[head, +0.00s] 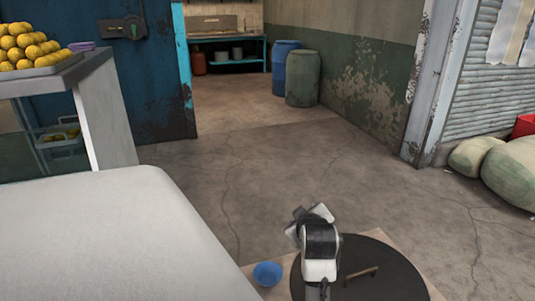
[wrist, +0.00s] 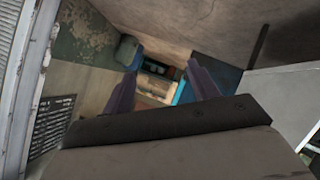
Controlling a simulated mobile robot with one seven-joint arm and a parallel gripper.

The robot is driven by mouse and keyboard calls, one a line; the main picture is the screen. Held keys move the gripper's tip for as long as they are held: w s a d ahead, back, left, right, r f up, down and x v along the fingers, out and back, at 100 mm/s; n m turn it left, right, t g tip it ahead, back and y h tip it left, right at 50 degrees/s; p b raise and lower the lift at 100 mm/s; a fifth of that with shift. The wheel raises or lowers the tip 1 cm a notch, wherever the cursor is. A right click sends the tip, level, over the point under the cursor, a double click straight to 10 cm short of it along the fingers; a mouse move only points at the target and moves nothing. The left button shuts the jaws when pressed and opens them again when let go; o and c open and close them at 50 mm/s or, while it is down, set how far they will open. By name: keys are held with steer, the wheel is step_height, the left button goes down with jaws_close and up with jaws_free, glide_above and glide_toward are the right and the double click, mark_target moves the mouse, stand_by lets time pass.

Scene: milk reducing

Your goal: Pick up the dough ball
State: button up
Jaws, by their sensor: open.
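I cannot make out a single dough ball in either view. A tray (head: 40,71) heaped with round yellow balls (head: 22,45) stands on the counter at the far left of the head view; I cannot tell if they are dough. My gripper (wrist: 165,60) is open in the wrist view, its two purple fingers apart with nothing between them. It points across the room toward the far doorway. In the head view my arm stands at the lower middle, and its fingers are not clear there.
A blue bowl (head: 267,274) and a dark round plate (head: 395,280) with a small brown bar (head: 361,273) sit low in front. A pale grey surface (head: 100,240) fills the lower left. Barrels (head: 302,78) and sacks (head: 510,170) stand farther off. The floor between is clear.

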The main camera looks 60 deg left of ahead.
steer(key=s+d+f+n+g+h+p, duration=0.4)
steer(key=s+d+f, duration=0.2)
steer(key=s+f, duration=0.4)
steer(key=s+d+f+n+g+h+p, duration=0.3)
steer(key=s+d+f+n+g+h, duration=0.25)
steer(key=f, duration=0.65)
steer(key=shift+t+y, duration=0.55)
steer(key=shift+t, duration=0.1)
steer(key=s+f, duration=0.1)
steer(key=f, duration=0.1)
steer(key=s+f, duration=0.1)
steer(key=f, duration=0.2)
steer(key=s+f, duration=0.1)
steer(key=f, duration=0.1)
steer(key=shift+d+f+b, duration=0.15)
steer(key=shift+f+b, duration=0.15)
steer(key=shift+f, duration=0.1)
steer(key=shift+m, duration=0.25)
steer(key=shift+s+a+f, duration=0.1)
steer(key=shift+a+f, duration=0.05)
steer(key=shift+f, duration=0.85)
steer(key=shift+s+a+f, duration=0.1)
steer(key=shift+a+f, duration=0.05)
steer(key=shift+f, duration=0.8)
steer(key=shift+s+a+f, duration=0.1)
steer(key=shift+a+f, duration=0.05)
steer(key=shift+f, duration=0.85)
steer(key=shift+c, duration=0.5)
steer(key=c, duration=0.7)
